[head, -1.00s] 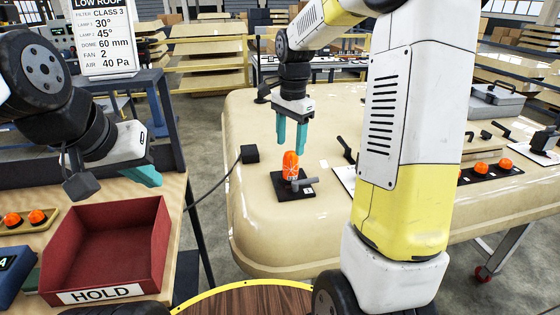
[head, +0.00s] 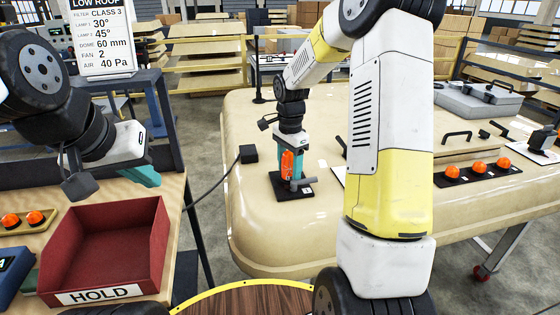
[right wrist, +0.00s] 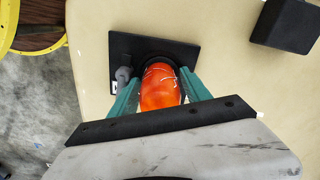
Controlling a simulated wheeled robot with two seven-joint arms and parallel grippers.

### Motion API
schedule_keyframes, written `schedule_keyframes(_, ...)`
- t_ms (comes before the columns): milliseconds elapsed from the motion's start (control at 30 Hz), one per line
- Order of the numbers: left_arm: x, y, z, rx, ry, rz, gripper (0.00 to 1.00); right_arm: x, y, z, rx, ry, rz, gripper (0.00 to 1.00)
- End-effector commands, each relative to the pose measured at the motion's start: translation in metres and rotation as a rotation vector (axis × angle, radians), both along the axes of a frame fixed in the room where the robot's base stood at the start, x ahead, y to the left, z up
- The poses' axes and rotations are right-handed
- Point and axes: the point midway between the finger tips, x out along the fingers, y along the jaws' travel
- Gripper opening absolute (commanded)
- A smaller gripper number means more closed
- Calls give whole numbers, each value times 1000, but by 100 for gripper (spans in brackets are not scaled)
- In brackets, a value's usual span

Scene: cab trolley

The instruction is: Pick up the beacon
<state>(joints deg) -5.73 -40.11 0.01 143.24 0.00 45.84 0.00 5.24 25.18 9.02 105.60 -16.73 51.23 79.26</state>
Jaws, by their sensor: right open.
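The orange beacon (head: 287,163) stands upright on a black base plate (head: 290,193) with a grey lever, on the cream panel. My right gripper (head: 291,174) is lowered over it, pointing down. In the right wrist view the beacon (right wrist: 160,88) sits between the two teal fingers of the right gripper (right wrist: 160,78), one on each side. They are open, and the beacon is still in its mount. My left gripper (head: 143,176) hangs at the left above the bench, away from the beacon. Its teal fingers overlap, so its opening is unclear.
A red HOLD bin (head: 117,240) stands on the left bench, beside a tray (head: 28,222) with orange domes. A black block (head: 248,153) with a cable sits left of the beacon. Several orange domes sit on a black strip (head: 463,178) at the right. My right arm crosses the panel.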

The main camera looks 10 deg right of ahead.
Motion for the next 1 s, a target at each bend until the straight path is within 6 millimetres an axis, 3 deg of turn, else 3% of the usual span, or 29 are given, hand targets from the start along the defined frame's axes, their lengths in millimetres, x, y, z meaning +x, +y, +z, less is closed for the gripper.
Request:
schedule_keyframes(100,0,0,0,0,0,0,0,0,0,0,0,-1,0,54)
schedule_keyframes(300,0,0,0,0,0,0,0,0,0,1,0,-1,1,15)
schedule_keyframes(400,0,0,0,0,0,0,0,0,0,1,0,-1,1,0)
schedule_keyframes(767,0,0,0,0,0,0,0,1,0,7,0,-4,1,0)
schedule_keyframes(1000,0,0,0,0,0,0,0,1,0,38,0,-7,0,0)
